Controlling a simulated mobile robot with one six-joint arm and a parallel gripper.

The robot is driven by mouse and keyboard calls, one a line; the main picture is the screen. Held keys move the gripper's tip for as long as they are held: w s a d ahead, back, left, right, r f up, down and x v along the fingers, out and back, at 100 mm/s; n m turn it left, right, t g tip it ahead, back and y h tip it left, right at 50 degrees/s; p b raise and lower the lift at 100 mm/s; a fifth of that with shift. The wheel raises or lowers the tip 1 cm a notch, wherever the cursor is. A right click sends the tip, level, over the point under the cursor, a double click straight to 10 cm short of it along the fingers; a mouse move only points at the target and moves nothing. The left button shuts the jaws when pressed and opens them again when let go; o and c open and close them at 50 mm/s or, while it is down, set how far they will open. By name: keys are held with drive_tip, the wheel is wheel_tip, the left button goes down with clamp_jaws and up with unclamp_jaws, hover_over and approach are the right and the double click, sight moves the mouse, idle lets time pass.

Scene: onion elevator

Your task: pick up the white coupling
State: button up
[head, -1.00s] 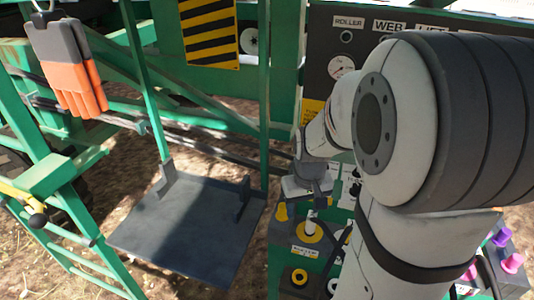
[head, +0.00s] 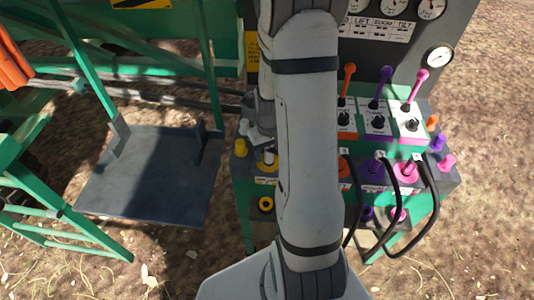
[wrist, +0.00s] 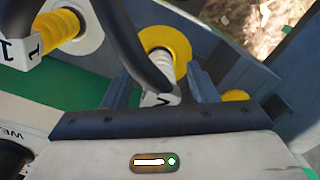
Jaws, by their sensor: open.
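The white coupling (head: 269,157) stands in a yellow ring port at the left end of the green control stand. In the wrist view the coupling (wrist: 160,98) carries a dark mark, and a black hose passes over it, hiding part of it. My gripper (head: 261,137) is at the coupling, partly hidden behind my forearm in the head view. In the wrist view my gripper (wrist: 162,78) is open, with one finger on each side of the coupling. I cannot tell whether either finger touches it.
The yellow ring (wrist: 178,40) lies around the coupling's port. A yellow ribbed fitting (wrist: 62,27) is at upper left in the wrist view. Black hoses (head: 431,205) loop in front of the stand at right. Coloured levers (head: 384,88) rise behind. A grey platform (head: 150,180) lies left.

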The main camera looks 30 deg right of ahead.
drive_tip(key=shift+f, duration=0.55)
drive_tip(key=shift+c, duration=0.4)
drive_tip(key=c, duration=1)
